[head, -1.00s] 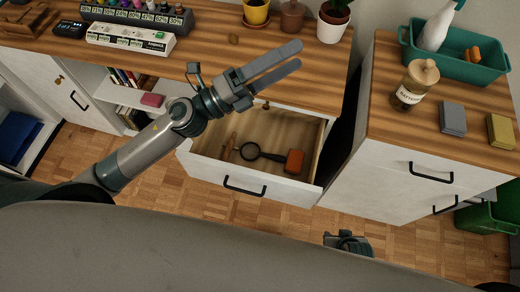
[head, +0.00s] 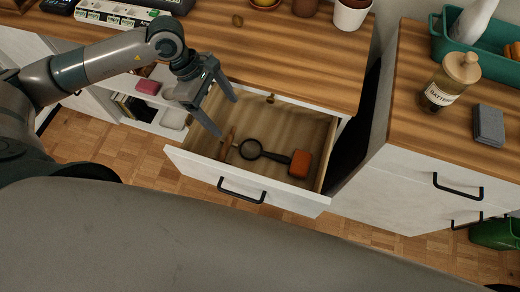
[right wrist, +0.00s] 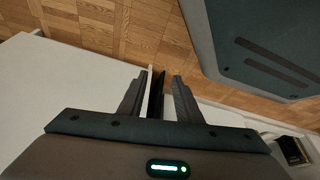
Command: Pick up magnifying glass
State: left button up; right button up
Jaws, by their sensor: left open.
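The magnifying glass (head: 274,156) has a dark round rim and dark handle. In the head view it lies flat in the open drawer (head: 300,203), with its handle pointing right towards an orange-brown block-like item (head: 301,164). My left gripper (head: 228,118) is open and empty, over the left part of the drawer, with its fingers pointing down and right. It is up and left of the magnifying glass and apart from it. My right gripper (right wrist: 160,75) shows in the right wrist view with its fingers apart and nothing clearly held.
A thin brown item (head: 226,145) lies left of the lens, and a small brown object (head: 270,99) is at the drawer's back. The wooden desktop (head: 290,65) overhangs the drawer's back. A white cabinet (head: 420,160) stands to the right, holding a jar (head: 450,82) and a teal bin (head: 490,60).

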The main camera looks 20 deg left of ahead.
pick_arm(q)
jog(key=p, duration=0.2)
send_near(253, 149)
jog(key=shift+x, duration=1.15)
pick_arm(e)
jog(key=shift+w+a+r+t+y, duration=0.3)
jog(key=shift+w+a+r+t, duration=0.5)
jog(key=shift+a, duration=0.25)
pick_arm(q)
jog(key=shift+a+f, duration=0.1)
jog(key=shift+a, duration=0.05)
pick_arm(e)
jog(key=shift+w+r, duration=0.1)
jog(key=shift+w, duration=0.05)
pick_arm(q)
jog(key=shift+f, duration=0.15)
jog(key=shift+p+x, duration=0.85)
jog(key=shift+x, duration=1.55)
pick_arm(e)
jog(key=shift+w+a+r+t, duration=0.4)
jog(key=shift+a+r+t, duration=0.1)
jog(key=shift+a+r, duration=0.15)
pick_arm(q)
jog(key=c, duration=1.2)
